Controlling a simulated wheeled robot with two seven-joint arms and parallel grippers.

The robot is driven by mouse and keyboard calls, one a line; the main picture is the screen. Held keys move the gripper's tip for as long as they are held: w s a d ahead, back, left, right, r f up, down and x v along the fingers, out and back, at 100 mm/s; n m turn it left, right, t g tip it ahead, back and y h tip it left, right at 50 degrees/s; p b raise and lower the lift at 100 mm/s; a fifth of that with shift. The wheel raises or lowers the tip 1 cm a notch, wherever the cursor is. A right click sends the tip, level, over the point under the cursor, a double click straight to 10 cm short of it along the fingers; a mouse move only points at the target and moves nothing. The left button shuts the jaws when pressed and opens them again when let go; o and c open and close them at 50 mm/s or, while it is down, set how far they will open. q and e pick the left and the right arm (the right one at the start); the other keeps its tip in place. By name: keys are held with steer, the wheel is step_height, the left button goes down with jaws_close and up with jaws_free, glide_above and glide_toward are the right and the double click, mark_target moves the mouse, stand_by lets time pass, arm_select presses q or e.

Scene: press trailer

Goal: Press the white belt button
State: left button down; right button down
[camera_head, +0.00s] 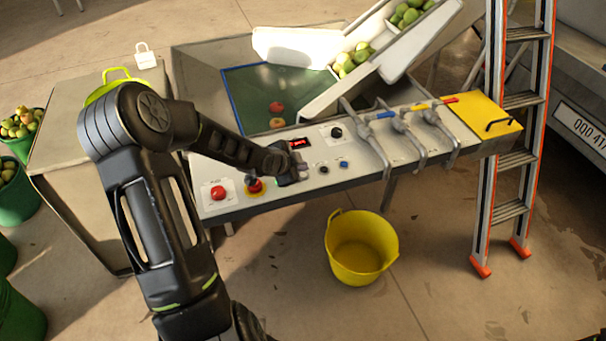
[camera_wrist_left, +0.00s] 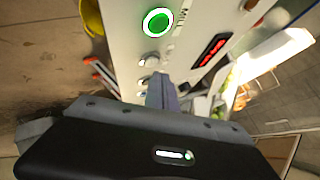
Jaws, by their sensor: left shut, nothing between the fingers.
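The press control panel (camera_head: 290,182) slopes across the middle of the head view. My left gripper (camera_head: 303,170) is shut and empty over its middle. The left wrist view shows the closed fingertips (camera_wrist_left: 162,92) near small round controls. One pale grey-white control (camera_wrist_left: 152,59) shows there, with another (camera_wrist_left: 145,81) beside it. A larger green-lit button with a white ring (camera_wrist_left: 157,22) sits farther up. I cannot tell for certain which is the white belt button, nor whether the fingertips touch anything. My right gripper is not in view.
A red emergency button (camera_head: 254,185) and another red button (camera_head: 218,193) lie left of the gripper. A red display (camera_head: 299,143) and a black knob (camera_head: 336,132) lie behind it. Levers (camera_head: 372,140) stand right. A yellow bucket (camera_head: 360,247) is on the floor in front.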

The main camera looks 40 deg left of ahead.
arm_select(q)
steer(key=shift+f+b, duration=0.35)
steer(key=shift+f, duration=0.1)
